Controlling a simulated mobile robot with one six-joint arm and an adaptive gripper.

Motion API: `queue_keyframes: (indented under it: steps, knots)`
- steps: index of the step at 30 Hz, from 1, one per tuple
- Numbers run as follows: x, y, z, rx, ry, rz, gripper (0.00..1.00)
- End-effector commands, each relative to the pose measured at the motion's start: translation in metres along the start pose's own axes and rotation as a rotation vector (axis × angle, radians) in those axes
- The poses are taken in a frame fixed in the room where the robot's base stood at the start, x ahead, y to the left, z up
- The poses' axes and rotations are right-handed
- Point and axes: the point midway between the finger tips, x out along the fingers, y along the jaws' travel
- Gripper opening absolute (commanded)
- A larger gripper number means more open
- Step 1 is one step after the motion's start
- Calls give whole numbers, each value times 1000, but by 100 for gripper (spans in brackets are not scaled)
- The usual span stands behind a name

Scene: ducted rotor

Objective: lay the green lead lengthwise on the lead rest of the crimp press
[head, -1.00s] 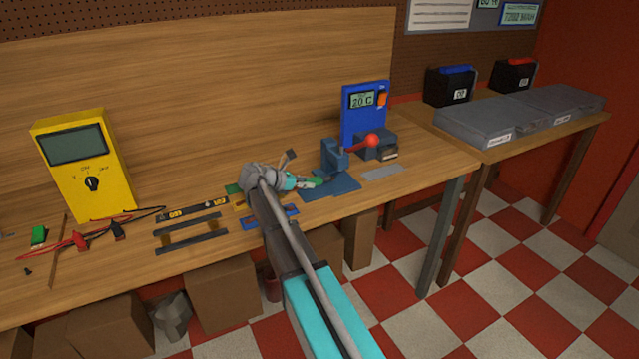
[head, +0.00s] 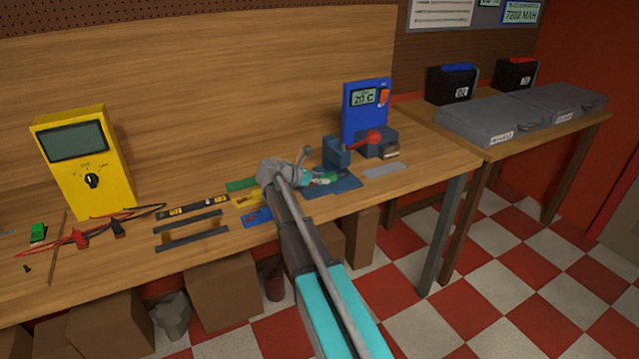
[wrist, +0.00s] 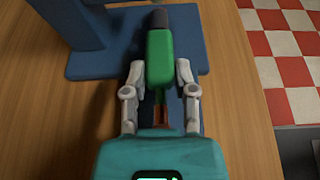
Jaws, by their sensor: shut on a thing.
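My gripper (wrist: 160,105) is shut on the green lead (wrist: 160,62), with one finger on each side of it in the wrist view. The lead's green body points away from my gripper and ends in a dark tip over the blue base of the crimp press (wrist: 190,60). In the head view my gripper (head: 318,178) is at the left side of the crimp press (head: 335,152), over its base. The press has a red-knobbed lever. I cannot tell whether the lead touches the lead rest, which is largely hidden under it.
A blue meter (head: 366,110) stands behind the press. A grey flat plate (head: 385,171) lies right of it. The bench's front edge is close below the press.

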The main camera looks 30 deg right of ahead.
Motion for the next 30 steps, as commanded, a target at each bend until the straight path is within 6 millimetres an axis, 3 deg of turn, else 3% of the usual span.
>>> queue_keyframes:
  steps: [17,18,23,30]
  knots:
    - [2,0,-9,0,0,1,0]
    - [2,0,-9,0,0,1,38]
    - [1,0,-8,0,0,1,67]
    - [1,1,-8,-1,0,2,70]
